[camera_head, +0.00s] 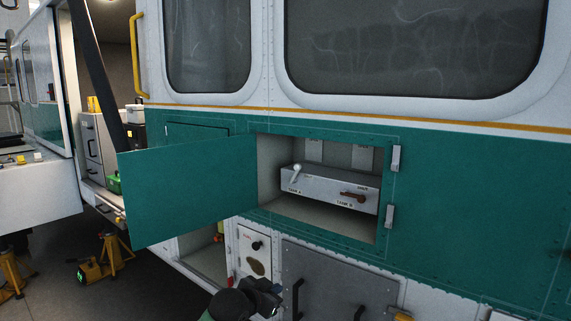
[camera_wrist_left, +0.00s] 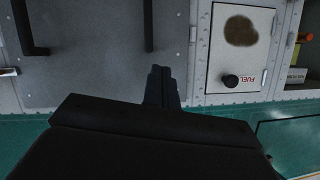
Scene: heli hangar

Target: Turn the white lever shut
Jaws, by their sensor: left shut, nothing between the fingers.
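The white lever (camera_head: 296,172) sits on the left part of a grey valve panel (camera_head: 325,186) inside an open recess in the green side of the helicopter, above the "TANK A" label. It is tilted, its knob end up and to the right. My left gripper (camera_head: 275,294) is low in the head view, below the recess and apart from the lever. In the left wrist view its fingers (camera_wrist_left: 162,86) are together and empty. The lever is not visible in the left wrist view. My right gripper is not in view.
A brown-red lever (camera_head: 353,196) lies nearly level above "TANK B". The recess's green door (camera_head: 190,190) stands swung open to the left. Below are a white fuel panel (camera_head: 255,247) with a black knob and a grey hatch (camera_head: 335,285) with dark handles.

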